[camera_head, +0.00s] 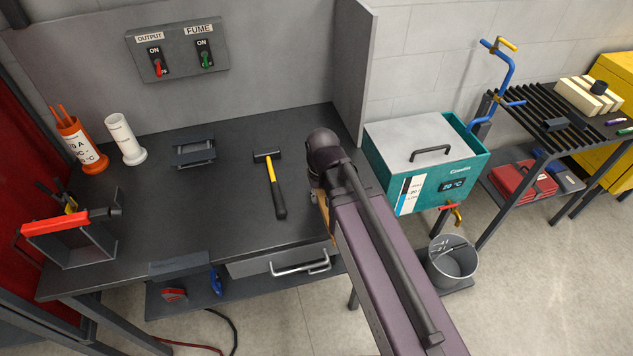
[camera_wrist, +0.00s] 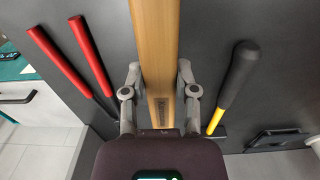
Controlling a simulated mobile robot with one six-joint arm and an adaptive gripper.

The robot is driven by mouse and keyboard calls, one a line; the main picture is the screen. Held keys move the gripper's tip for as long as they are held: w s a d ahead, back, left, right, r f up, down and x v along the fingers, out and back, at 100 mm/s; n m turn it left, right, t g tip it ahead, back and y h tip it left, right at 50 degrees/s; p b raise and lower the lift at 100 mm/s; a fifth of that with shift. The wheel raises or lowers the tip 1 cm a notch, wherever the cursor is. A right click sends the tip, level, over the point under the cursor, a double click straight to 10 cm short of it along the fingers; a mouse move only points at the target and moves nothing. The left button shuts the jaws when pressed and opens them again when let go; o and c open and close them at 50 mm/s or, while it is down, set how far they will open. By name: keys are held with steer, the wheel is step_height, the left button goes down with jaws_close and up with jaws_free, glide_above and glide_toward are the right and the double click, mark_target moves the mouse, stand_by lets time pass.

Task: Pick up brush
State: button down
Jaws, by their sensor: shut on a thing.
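The brush shows in the wrist view as a long flat piece of pale brown wood (camera_wrist: 155,40), running from the top edge down between my fingers. My gripper (camera_wrist: 158,85) is shut on it, one grey finger on each side. The bristles are not visible. In the head view my arm hides the gripper, and only a small tan edge (camera_head: 321,203) shows beside my arm, probably the same wood. I cannot tell whether the brush touches the dark bench top (camera_head: 225,215).
A hammer (camera_head: 275,185) with a yellow and black handle lies left of my arm; it also shows in the wrist view (camera_wrist: 236,78). Two red-handled tools (camera_wrist: 93,58) lie on the other side. A grey partition (camera_head: 352,70) and teal tank (camera_head: 420,185) stand right.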

steer(key=shift+s+d+r, duration=0.1)
steer(key=shift+s+d, duration=0.1)
steer(key=shift+s, duration=0.55)
steer(key=c, duration=1.1)
jaws_free()
jaws_close()
